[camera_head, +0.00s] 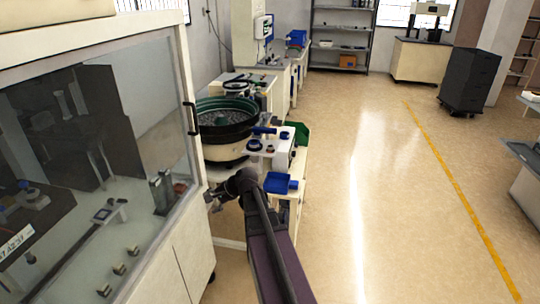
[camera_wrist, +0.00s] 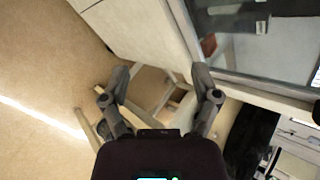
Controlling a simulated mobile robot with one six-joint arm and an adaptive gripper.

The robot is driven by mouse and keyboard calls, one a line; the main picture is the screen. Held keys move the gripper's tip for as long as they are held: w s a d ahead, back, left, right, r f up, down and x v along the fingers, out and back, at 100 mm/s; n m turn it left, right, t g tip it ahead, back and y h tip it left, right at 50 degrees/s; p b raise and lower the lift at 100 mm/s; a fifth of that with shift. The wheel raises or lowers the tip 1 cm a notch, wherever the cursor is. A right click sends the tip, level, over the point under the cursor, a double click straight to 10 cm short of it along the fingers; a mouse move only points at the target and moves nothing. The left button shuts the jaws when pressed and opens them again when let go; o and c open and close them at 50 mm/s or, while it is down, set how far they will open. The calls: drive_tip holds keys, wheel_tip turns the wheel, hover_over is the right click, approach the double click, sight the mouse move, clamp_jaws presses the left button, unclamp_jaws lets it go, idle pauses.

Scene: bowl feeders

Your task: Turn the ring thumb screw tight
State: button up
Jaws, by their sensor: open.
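I cannot make out the ring thumb screw for certain in either view. The bowl feeder (camera_head: 226,139) stands left of centre in the head view, with a dark green bowl full of small parts. Small dark blue fittings (camera_head: 255,146) sit on the white unit at its right; they are too small to identify. My gripper (camera_wrist: 160,82) is open and empty in the wrist view, its two fingers spread above a gap with table legs and floor. In the head view it is small and dark, low in front of the feeder, apart from the blue fittings.
A glass-fronted cabinet (camera_head: 187,225) stands close on the left, and its edge also shows in the wrist view (camera_wrist: 240,82). The floor (camera_head: 390,200) to the right is clear up to a dark drawer cart (camera_head: 468,82).

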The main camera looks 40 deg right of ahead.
drive_tip(key=w+d+m+t+h+b, duration=0.1)
drive_tip(key=w+d+m+t+b, duration=0.15)
drive_tip(key=d+m, duration=0.45)
drive_tip(key=w+d+m+t+b, duration=0.2)
drive_tip(key=d+m+t+b, duration=0.15)
drive_tip(key=d, duration=0.75)
drive_tip(key=m+t+h+b, duration=0.3)
drive_tip(key=m+t+h, duration=0.2)
drive_tip(key=m, duration=0.6)
approach(271, 146)
drive_tip(key=s, duration=0.4)
drive_tip(key=shift+w+n, duration=0.2)
drive_tip(key=shift+n, duration=0.05)
drive_tip(key=shift+w, duration=0.15)
drive_tip(key=w, duration=1.3)
drive_tip(key=shift+w, duration=0.3)
clamp_jaws()
